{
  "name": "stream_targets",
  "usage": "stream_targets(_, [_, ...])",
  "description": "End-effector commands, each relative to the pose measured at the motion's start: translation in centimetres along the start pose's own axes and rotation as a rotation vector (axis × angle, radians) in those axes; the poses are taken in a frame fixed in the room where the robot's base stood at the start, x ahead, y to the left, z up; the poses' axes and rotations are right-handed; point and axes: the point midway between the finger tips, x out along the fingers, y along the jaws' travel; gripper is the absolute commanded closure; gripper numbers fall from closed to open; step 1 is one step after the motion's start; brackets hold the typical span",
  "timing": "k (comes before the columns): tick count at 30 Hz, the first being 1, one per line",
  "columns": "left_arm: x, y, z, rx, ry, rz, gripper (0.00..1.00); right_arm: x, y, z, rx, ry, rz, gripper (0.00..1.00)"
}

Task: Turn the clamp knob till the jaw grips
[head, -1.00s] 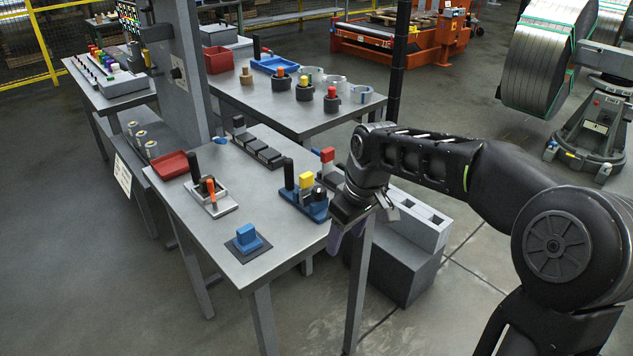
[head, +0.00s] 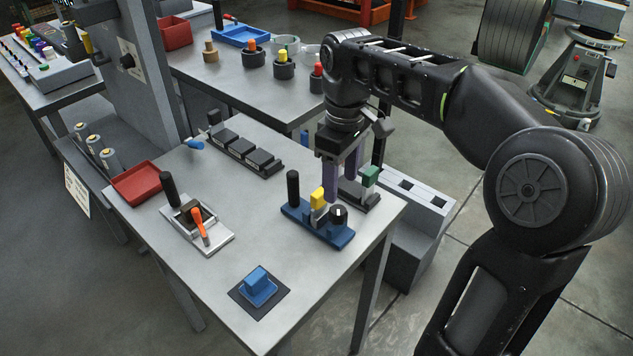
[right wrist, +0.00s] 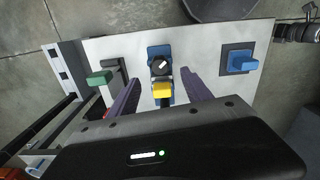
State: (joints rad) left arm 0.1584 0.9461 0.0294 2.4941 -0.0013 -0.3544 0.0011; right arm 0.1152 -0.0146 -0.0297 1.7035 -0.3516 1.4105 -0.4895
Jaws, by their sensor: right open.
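The clamp fixture has a blue base (head: 325,236), a black upright handle (head: 293,187), a yellow block (head: 318,199) and a black knob (head: 338,214) with a white mark. It stands near the right edge of the steel table. The knob also shows in the right wrist view (right wrist: 160,65), beyond the yellow block (right wrist: 162,90). My right gripper (head: 340,188) points down over the fixture, its purple fingers open and empty. In the right wrist view the fingers (right wrist: 160,80) spread either side of the fixture. Whether the jaw touches the yellow block cannot be told. My left gripper is not in view.
A fixture with a green block (head: 371,176) stands close behind the clamp, beside my right gripper. A fixture with an orange lever (head: 200,226), a red tray (head: 137,183), a blue block on a dark pad (head: 258,284) and black blocks (head: 243,147) share the table. The table's middle is clear.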

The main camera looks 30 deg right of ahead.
Motion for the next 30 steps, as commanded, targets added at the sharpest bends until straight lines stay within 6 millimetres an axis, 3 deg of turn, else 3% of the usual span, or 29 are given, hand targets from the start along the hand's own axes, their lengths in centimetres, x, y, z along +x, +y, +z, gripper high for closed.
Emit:
stream_targets(15, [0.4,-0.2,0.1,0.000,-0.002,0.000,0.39,0.4,0.0,0.0,0.000,0.000,0.000,0.43])
stream_targets(23, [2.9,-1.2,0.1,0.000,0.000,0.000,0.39,3.5,0.0,0.0,0.000,-0.001,-0.001,0.43])
stream_targets(30, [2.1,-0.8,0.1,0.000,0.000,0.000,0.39,6.6,0.0,0.1,0.001,-0.003,-0.002,0.43])
